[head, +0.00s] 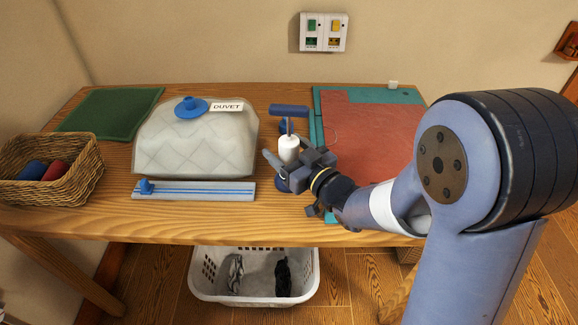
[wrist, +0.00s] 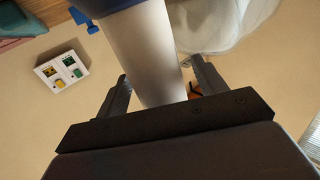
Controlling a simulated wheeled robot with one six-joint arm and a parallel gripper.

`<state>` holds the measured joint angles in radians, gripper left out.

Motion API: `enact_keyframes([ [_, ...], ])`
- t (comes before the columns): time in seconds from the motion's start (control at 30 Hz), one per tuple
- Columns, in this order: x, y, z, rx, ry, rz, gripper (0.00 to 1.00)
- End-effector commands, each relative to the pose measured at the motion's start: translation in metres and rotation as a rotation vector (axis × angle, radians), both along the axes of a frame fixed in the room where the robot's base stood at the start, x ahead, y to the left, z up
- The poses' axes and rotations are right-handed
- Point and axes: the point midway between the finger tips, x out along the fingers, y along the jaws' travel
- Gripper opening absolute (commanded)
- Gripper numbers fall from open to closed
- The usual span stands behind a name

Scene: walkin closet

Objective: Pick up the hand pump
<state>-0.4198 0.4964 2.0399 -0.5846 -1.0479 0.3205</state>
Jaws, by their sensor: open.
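The hand pump (head: 289,147) stands upright on the wooden table, with a white barrel, a blue T-handle on top and a blue base. In the wrist view its white barrel (wrist: 146,50) runs down between my two fingers. My gripper (head: 286,158) is open around the barrel at mid-height, coming from the right. In the wrist view the gripper (wrist: 158,82) has a finger on each side of the barrel, with a visible gap on the right side. My gripper partly hides the lower barrel and base in the head view.
A clear duvet bag (head: 195,145) with a blue valve cap stands left of the pump. A bag sealer bar (head: 200,191) lies in front of it. A wicker basket (head: 75,180) is far left. A laundry basket (head: 255,290) sits below.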

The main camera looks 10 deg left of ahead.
Motion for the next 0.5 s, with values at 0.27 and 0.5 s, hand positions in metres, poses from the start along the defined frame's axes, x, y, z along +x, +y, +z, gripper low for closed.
enact_keyframes([
  [0.27, 0.0056, 0.0075, 0.0001, 0.000, 0.000, -0.001, 0.67],
  [0.5, 0.0055, 0.0074, 0.0002, 0.000, 0.000, -0.001, 0.53],
])
